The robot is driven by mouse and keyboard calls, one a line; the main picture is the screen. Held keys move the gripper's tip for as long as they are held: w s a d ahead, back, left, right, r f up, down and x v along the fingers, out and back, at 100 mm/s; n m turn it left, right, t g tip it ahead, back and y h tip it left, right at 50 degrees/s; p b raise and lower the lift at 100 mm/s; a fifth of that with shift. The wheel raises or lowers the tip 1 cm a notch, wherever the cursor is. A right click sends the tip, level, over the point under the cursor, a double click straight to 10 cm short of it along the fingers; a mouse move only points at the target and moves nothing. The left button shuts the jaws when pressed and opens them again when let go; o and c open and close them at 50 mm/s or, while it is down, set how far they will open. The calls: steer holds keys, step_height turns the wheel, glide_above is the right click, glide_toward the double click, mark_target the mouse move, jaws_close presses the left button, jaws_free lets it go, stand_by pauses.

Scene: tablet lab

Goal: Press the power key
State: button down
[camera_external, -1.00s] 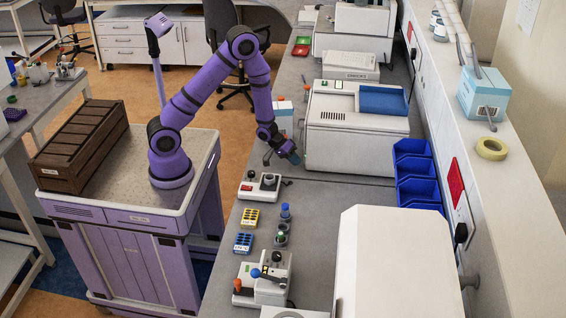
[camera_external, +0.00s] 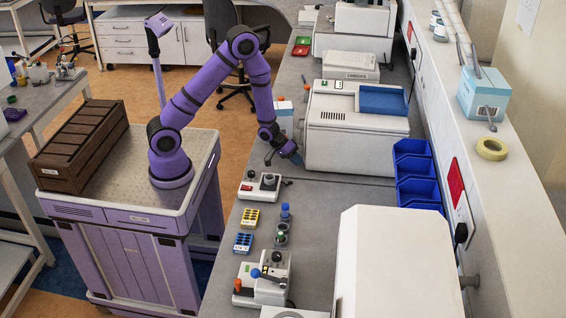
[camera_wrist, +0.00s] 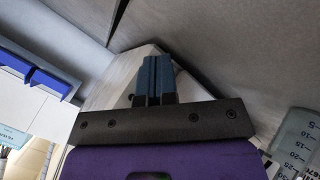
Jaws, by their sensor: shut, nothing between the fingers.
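My gripper (camera_external: 296,158) has its dark blue fingers shut and empty. It hangs low over the bench, close to the left side of the white instrument with a blue top panel (camera_external: 352,150). In the wrist view my shut fingers (camera_wrist: 154,75) lie in front of a pale box-like body (camera_wrist: 105,92), probably that instrument. I cannot tell whether they touch it. I cannot make out a power key in either view; it may be hidden by the fingers or too small to see.
Blue bins (camera_external: 415,172) stand right of the instrument. A small white device with a black knob (camera_external: 264,186) and yellow and blue racks (camera_external: 246,229) stand nearer on the bench (camera_external: 335,200). A graduated clear container (camera_wrist: 296,140) shows at the right in the wrist view.

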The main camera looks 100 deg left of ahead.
steer(key=shift+s, duration=0.4)
steer(key=shift+s, duration=3)
